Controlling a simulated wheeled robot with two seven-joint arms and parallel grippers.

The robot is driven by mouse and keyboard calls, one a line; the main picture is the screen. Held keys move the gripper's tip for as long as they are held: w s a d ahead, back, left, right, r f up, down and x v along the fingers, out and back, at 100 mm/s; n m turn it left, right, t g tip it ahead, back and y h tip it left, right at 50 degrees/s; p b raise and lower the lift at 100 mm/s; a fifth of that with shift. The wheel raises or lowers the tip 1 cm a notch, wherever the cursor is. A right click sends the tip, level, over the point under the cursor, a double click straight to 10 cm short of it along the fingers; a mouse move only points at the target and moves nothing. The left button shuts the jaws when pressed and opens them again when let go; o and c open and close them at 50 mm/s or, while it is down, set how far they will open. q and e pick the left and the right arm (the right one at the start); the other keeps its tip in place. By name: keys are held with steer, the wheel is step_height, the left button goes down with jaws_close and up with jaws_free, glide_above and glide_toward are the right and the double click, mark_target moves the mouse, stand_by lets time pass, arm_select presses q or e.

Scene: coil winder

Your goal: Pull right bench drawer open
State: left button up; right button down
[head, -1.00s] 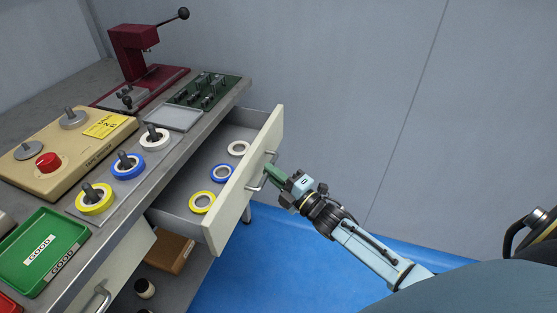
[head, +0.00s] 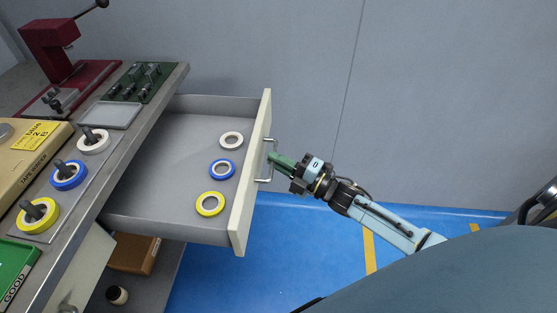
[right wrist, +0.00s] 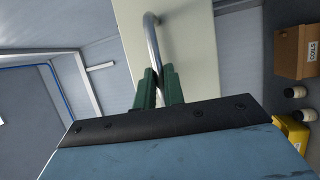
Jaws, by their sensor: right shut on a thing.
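The right bench drawer (head: 180,160) stands well open, sticking out from the bench. Its cream front (head: 252,170) carries a metal bar handle (head: 268,160). Inside lie a white tape ring (head: 231,133), a blue tape ring (head: 213,169) and a yellow tape ring (head: 201,206), near the front. My right gripper (head: 274,160) is shut on the handle from the outer side. In the right wrist view, its green fingers (right wrist: 158,88) close around the handle (right wrist: 153,45) against the drawer front (right wrist: 185,60). My left gripper is not in view.
The bench top (head: 130,135) at left holds a dark red press (head: 55,60), a green fixture board (head: 140,83), a grey tray (head: 110,116) and tape rolls on posts. A brown box (head: 134,254) sits below the drawer. Blue floor (head: 270,260) is clear beyond the drawer front.

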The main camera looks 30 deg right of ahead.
steer(key=c, duration=1.5)
jaws_free()
